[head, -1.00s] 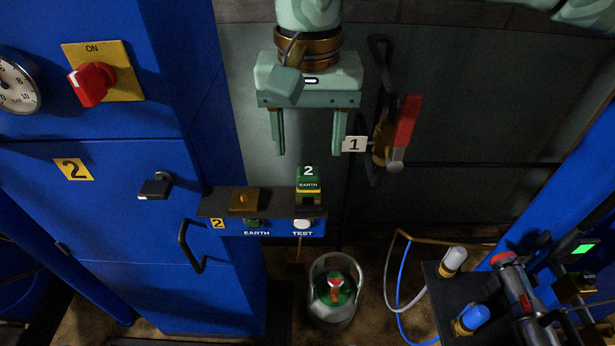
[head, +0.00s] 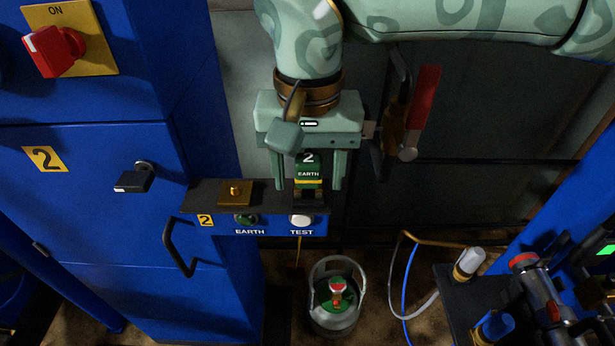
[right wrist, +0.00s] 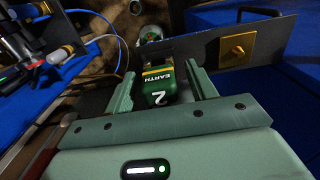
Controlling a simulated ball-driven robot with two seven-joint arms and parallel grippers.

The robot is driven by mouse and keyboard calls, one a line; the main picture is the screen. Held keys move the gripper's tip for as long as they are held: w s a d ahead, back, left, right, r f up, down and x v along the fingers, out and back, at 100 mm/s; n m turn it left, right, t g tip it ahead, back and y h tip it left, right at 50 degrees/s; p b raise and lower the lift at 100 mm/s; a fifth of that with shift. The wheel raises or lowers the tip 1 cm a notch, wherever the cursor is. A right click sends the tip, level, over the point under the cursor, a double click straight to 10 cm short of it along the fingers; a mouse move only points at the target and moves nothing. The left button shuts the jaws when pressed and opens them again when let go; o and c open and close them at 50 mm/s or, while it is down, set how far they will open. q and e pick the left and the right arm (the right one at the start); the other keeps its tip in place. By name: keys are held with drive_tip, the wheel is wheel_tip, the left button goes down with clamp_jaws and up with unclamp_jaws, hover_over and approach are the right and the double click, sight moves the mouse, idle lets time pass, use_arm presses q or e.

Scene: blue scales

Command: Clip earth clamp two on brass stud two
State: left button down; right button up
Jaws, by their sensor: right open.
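Earth clamp two (head: 308,171) is a green block marked "2 EARTH" with a yellow band. It stands on the right part of a dark shelf (head: 270,190). In the right wrist view the clamp (right wrist: 159,84) sits between my fingers, with a gap visible on each side. My right gripper (head: 308,184) is open, with one finger on each side of the clamp; it also shows in the right wrist view (right wrist: 163,90). Brass stud two (head: 235,191) stands on a square brass plate at the left of the shelf; it also shows in the right wrist view (right wrist: 237,51). My left gripper is not in view.
A blue cabinet (head: 85,200) with a black handle stands left of the shelf. Below the shelf are a green EARTH button (head: 246,219) and a white TEST button (head: 301,220). A red-handled item (head: 424,95) hangs behind my gripper. A gas cylinder (head: 335,295) stands below.

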sight(310, 157)
drive_tip(key=shift+f, duration=0.35)
use_arm(q)
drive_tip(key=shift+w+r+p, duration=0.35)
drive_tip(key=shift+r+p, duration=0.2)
drive_tip(key=shift+p, duration=0.15)
idle(0.9)
